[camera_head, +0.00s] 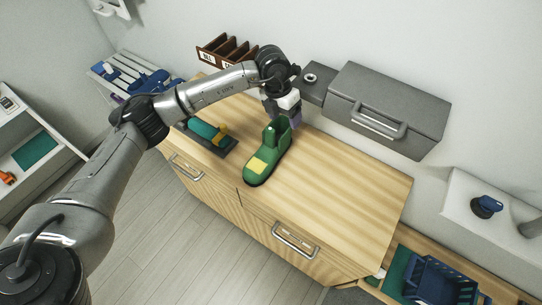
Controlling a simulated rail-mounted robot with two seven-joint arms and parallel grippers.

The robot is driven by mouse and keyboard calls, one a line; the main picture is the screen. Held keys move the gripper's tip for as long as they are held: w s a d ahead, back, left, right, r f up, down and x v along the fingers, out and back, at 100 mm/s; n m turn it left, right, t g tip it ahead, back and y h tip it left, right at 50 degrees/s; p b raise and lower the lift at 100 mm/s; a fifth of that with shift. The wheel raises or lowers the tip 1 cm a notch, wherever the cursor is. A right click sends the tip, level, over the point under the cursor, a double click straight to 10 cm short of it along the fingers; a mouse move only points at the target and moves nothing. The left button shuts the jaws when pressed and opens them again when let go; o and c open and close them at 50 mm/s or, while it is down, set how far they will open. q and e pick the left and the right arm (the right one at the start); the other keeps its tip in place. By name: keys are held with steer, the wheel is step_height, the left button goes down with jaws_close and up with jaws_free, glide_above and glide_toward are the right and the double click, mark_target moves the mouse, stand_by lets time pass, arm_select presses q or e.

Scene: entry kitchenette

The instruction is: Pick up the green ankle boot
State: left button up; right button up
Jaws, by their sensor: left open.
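The green ankle boot (262,164) stands upright on the light wooden cabinet top (345,195), with its toe toward the cabinet's front edge. A yellow patch shows on its upper side. My left gripper (284,121) is at the boot's shaft, at its top rear end. It is open, and its fingers are partly hidden by the shaft and the wrist. I cannot tell whether the fingers touch the boot. My right gripper is not in view.
A dark tray (229,150) with teal and yellow items lies left of the boot. A grey case (387,105) stands behind to the right. A brown divided rack (226,50) is at the back. The cabinet top's right part is clear.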

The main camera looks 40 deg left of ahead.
mark_target(269, 130)
arm_select(q)
steer(key=a+r+n+y, duration=0.1)
steer(key=a+y, duration=0.1)
steer(key=a, duration=0.3)
steer(key=shift+g+y, duration=0.3)
steer(key=f, duration=0.4)
steer(key=f+p, duration=0.1)
steer(key=f, duration=0.2)
steer(key=shift+a, duration=0.35)
steer(key=shift+s+f+p, duration=0.1)
steer(key=shift+f+p, duration=0.9)
steer(key=shift+f, duration=2)
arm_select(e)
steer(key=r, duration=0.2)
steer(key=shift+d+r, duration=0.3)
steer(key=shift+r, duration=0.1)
arm_select(q)
steer(key=shift+c, duration=0.4)
steer(key=c, duration=0.5)
jaws_close()
steer(key=shift+r, duration=0.1)
